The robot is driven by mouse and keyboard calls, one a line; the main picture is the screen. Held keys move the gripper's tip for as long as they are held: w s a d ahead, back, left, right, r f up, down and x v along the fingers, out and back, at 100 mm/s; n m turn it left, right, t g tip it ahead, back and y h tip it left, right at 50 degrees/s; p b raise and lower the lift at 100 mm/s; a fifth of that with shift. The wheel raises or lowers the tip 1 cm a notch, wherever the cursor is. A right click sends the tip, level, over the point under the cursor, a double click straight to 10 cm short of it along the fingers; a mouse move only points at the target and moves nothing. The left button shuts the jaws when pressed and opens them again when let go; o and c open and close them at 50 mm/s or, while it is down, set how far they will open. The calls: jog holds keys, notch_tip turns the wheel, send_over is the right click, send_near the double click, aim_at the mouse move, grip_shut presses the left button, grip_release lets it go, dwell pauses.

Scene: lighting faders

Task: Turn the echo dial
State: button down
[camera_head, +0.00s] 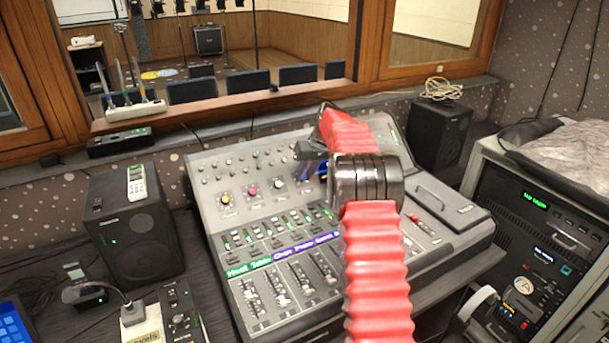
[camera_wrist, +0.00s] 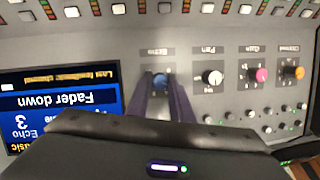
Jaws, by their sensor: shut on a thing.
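Most of the dial is hidden there by my gripper and arm. The pan dial (camera_wrist: 212,77) is white, the gain dial (camera_wrist: 262,75) is pink, and an orange dial (camera_wrist: 299,72) is at the right.
A blue screen (camera_wrist: 50,125) beside the dial reads "Fader down", "3" and "Echo" upside down. Rows of buttons and faders (camera_head: 280,298) lie nearer me. Speakers (camera_head: 128,240) flank the console, and an equipment rack (camera_head: 530,225) stands at the right.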

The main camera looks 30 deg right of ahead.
jog(key=m+y, duration=0.1)
jog(key=m, duration=0.2)
jog(key=shift+f, duration=0.1)
jog(key=shift+s+d+m+t+y, duration=0.1)
jog(key=shift+m+t+y, duration=0.4)
jog(key=shift+m, duration=1.2)
jog(key=c, duration=1.6)
grip_release()
jog(key=v, duration=1.3)
jog(key=shift+s+d+r, duration=0.1)
jog(key=shift+s+r, duration=0.15)
jog(key=shift+s, duration=0.05)
